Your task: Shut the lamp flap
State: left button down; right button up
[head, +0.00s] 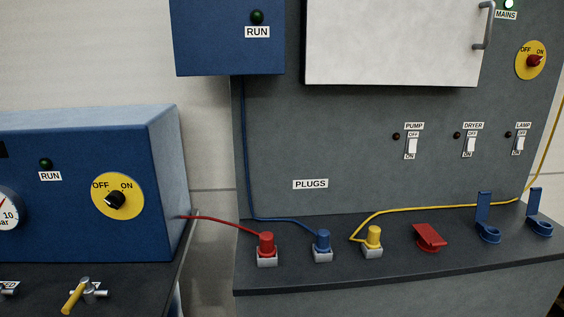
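Two blue sockets stand on the right part of the dark ledge. The left blue socket (489,235) has its flap (483,207) standing up. The far-right blue socket (540,229) also has its flap (535,202) standing up. A red flap (429,235) left of them lies down over its red base, slightly tilted. No label beside these flaps shows which one is the lamp's. The LAMP label (523,125) sits above a white switch (518,144) on the grey panel. Neither gripper is in view.
A red plug (266,244), blue plug (323,241) and yellow plug (373,238) sit on the ledge with cables attached. The yellow cable (440,207) runs behind the flaps. A blue box (85,190) and a yellow-handled valve (77,294) are at left.

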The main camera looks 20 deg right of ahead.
aim_at(535, 193)
jog(key=z, duration=2.1)
jog(key=i+z, duration=0.3)
jog(key=i, duration=0.15)
jog(key=i+j+z, duration=0.25)
jog(key=i, duration=0.15)
